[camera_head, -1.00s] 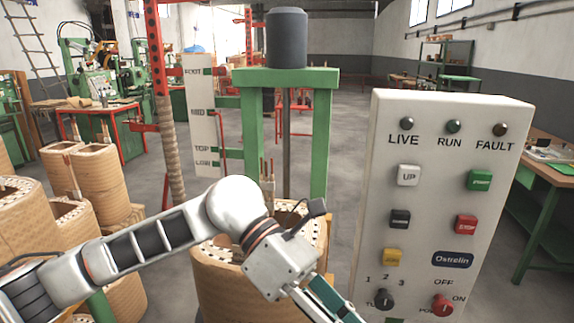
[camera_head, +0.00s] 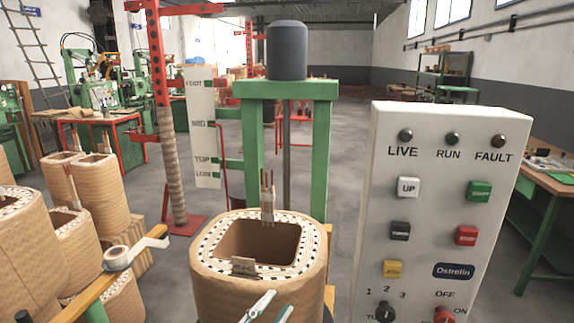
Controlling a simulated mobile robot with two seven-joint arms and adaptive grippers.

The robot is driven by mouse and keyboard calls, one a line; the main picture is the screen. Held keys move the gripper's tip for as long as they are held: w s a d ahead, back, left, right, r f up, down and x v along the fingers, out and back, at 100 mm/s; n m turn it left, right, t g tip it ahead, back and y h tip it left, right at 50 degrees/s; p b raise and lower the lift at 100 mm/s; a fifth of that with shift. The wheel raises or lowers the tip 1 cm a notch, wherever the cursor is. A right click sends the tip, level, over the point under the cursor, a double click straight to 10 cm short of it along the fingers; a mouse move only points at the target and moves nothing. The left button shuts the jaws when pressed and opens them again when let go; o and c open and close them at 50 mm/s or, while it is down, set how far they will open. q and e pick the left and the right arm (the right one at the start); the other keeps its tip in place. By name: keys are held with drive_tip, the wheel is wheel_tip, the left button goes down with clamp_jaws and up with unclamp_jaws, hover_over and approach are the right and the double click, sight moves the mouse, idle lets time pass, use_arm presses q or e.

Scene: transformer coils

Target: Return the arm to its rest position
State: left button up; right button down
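The tips of my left gripper (camera_head: 276,304) show at the bottom edge of the camera_head view, in front of the near coil. Its two pale, teal-edged fingers stand apart with a gap between them, and I see nothing held there. The rest of the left arm is out of the picture. My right gripper is not in view.
A large tan coil (camera_head: 212,292) with a square opening stands at centre, before a green frame (camera_head: 320,150). A white control panel (camera_head: 430,225) stands at right. More coils (camera_head: 103,190) and a tape roll (camera_head: 118,257) are at left.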

use_arm(q)
drive_tip(key=s+a+f+n+g+y, duration=0.1)
drive_tip(key=s+a+f+n+y, duration=0.2)
drive_tip(key=f, duration=0.5)
drive_tip(key=s+a+f+n+y, duration=0.1)
drive_tip(key=a+f+n+y, duration=0.35)
drive_tip(key=f, duration=0.35)
drive_tip(key=s+a+f+n+g+y, duration=0.1)
drive_tip(key=s+a+f+n+g, duration=0.1)
drive_tip(key=s+a+f, duration=0.3)
drive_tip(key=s+a+f+n+g+y, duration=0.2)
drive_tip(key=s+a+f, duration=0.3)
drive_tip(key=s+f, duration=0.3)
wheel_tip(320, 180, down, 3)
drive_tip(key=shift+s+f+g, duration=0.15)
drive_tip(key=shift+s+g, duration=0.25)
drive_tip(key=shift+g, duration=0.4)
